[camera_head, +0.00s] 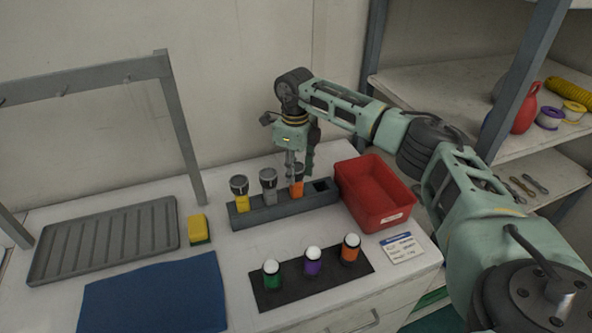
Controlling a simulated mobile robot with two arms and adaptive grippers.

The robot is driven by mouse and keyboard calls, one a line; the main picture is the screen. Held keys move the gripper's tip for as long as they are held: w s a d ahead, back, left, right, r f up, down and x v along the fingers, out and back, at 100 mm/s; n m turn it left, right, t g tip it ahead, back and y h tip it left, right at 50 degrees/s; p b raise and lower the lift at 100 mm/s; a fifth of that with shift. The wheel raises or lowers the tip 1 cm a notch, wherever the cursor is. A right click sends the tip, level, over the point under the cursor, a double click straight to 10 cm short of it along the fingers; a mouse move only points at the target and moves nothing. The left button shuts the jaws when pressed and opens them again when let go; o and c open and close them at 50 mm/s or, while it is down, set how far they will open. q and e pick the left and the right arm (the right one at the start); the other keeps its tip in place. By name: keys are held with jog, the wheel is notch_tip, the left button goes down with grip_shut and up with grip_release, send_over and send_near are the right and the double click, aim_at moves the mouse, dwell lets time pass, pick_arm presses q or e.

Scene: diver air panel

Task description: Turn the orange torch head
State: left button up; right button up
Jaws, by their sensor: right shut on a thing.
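A dark grey rack (262,215) on the white counter holds a row of upright torches. The yellow torch (240,193) is at the left, a grey torch (269,184) is in the middle, and the orange torch (297,187) stands to their right. My right gripper (298,168) points down over the orange torch and is shut on its head, which the fingers partly hide. The slot at the rack's right end looks empty. My left gripper is not in view.
A red bin (362,215) stands right of the rack. A black mat (272,293) in front holds white-topped green, purple and orange items. A blue cloth (155,299), a yellow sponge (198,229) and a grey drain tray (105,243) lie left.

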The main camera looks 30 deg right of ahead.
jog(key=m, duration=0.3)
jog(key=shift+w+m, duration=0.15)
jog(key=shift+m, duration=1.75)
jog(key=o, duration=1.1)
